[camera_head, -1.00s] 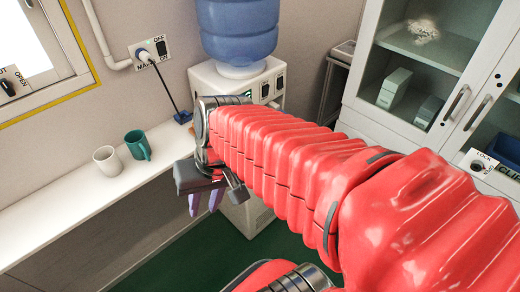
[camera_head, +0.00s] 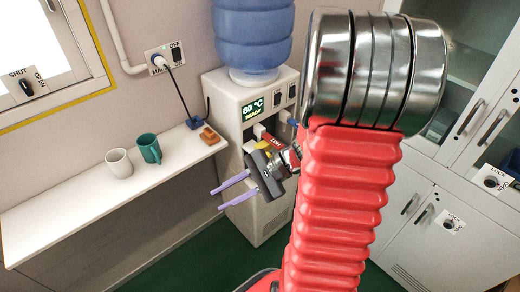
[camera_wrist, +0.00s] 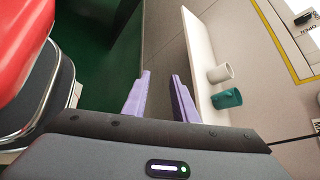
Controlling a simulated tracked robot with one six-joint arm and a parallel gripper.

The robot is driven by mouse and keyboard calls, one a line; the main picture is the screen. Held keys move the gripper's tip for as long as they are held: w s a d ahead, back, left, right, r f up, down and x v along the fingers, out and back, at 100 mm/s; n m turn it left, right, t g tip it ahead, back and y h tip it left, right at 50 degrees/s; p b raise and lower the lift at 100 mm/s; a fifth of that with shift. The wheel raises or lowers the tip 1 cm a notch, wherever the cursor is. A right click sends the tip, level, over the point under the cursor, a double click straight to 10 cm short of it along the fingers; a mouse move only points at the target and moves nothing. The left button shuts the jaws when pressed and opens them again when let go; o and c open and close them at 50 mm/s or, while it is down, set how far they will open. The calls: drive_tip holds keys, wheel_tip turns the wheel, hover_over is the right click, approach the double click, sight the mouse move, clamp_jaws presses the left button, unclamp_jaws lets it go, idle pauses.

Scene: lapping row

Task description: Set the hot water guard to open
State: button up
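The water dispenser (camera_head: 228,100) stands against the wall in the head view, with a blue bottle on top and a display (camera_head: 253,108) that reads 80 °C. Below the display are a pale tap (camera_head: 259,130), a red label (camera_head: 277,142) and a yellow part (camera_head: 263,146). I cannot tell for sure which part is the hot water guard or how it is set, as my gripper and arm cover much of this area. My gripper (camera_head: 216,200) is in front of the dispenser, its purple fingers pointing left. In the wrist view the fingers (camera_wrist: 160,76) are apart with nothing between them.
A white shelf (camera_head: 60,215) on the left holds a white mug (camera_head: 118,163), a teal mug (camera_head: 150,149) and a brown block (camera_head: 209,136). A switched socket (camera_head: 165,60) is on the wall. A cabinet (camera_head: 465,235) stands at the right. Green floor shows below.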

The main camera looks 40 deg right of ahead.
sight(268, 149)
drive_tip(key=s+d+f+m+t+h, duration=0.1)
drive_tip(key=d+f+m+t+h, duration=0.2)
drive_tip(key=d+m, duration=0.3)
drive_tip(key=s+d+f+m+t+h, duration=0.1)
drive_tip(key=d+f+m+t+h, duration=0.2)
drive_tip(key=d, duration=0.8)
drive_tip(key=s+d+f+m+t+h, duration=0.1)
drive_tip(key=d+f+m+t+h, duration=0.2)
drive_tip(key=d+m+t, duration=0.3)
drive_tip(key=d+f+m, duration=0.1)
drive_tip(key=d+m, duration=0.1)
drive_tip(key=shift+s+d+f+m+h, duration=0.15)
drive_tip(key=shift+d+f+m+h, duration=0.15)
drive_tip(key=shift+f+h, duration=0.1)
drive_tip(key=shift+a, duration=0.1)
drive_tip(key=shift+w+a, duration=0.2)
drive_tip(key=shift+w, duration=3.3)
drive_tip(key=shift+w+a, duration=0.15)
drive_tip(key=shift+w, duration=3.3)
drive_tip(key=shift+c, duration=0.6)
clamp_jaws()
